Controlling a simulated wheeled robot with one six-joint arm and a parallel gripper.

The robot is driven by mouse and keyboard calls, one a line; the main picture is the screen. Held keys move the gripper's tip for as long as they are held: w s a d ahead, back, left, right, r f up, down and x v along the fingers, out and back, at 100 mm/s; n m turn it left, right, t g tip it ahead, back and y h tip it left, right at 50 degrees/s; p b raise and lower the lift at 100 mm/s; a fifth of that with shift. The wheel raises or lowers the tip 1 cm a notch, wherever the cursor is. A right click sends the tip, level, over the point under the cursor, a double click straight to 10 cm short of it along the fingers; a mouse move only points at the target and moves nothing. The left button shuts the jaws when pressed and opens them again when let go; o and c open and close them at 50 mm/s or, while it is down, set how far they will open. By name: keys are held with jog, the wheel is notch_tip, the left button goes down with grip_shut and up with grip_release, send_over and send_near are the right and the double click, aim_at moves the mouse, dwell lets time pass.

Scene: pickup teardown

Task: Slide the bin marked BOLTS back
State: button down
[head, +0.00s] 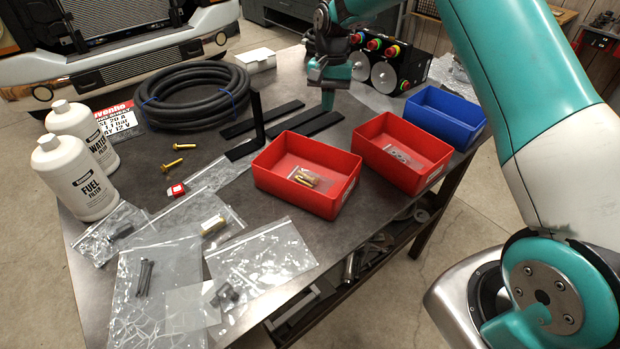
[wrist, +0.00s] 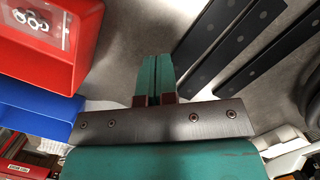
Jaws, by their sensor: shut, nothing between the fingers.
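A red bin (head: 302,197) at the middle of the table holds a small bag of brass-coloured pieces. A second red bin (head: 400,170) to its right holds a small bag of grey rings. The second red bin also shows in the wrist view (wrist: 62,75). No marking reading BOLTS can be read on any bin. My gripper (head: 328,101) is shut and empty, pointing down behind the two red bins, apart from them. Its teal fingers (wrist: 157,78) are together in the wrist view.
A blue bin (head: 446,116) stands right of the red bins. Black flat bars and an upright bracket (head: 257,124) lie behind the left red bin. A switch panel (head: 385,66) is behind my gripper. Coiled hose (head: 193,97), bottles and bags fill the left.

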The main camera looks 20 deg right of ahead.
aim_at(310, 189)
jog(key=s+a+p, duration=0.2)
jog(key=s+a, duration=0.2)
jog(key=s, duration=0.3)
jog(key=s+a+p, duration=0.3)
jog(key=s+a, duration=0.1)
jog(key=s, duration=0.3)
jog(key=s+a+p, duration=0.2)
jog(key=s+a, duration=0.3)
jog(key=s, duration=0.2)
jog(key=shift+s+r, duration=0.15)
jog(key=shift+d+f, duration=0.1)
jog(key=shift+f, duration=0.8)
jog(key=shift+f, duration=0.1)
jog(key=w+d, duration=0.1)
jog(key=w, duration=0.1)
jog(key=shift+w+d, duration=0.4)
jog(key=shift+r+p, duration=0.75)
jog(key=shift+p, duration=0.15)
jog(key=shift+f, duration=0.1)
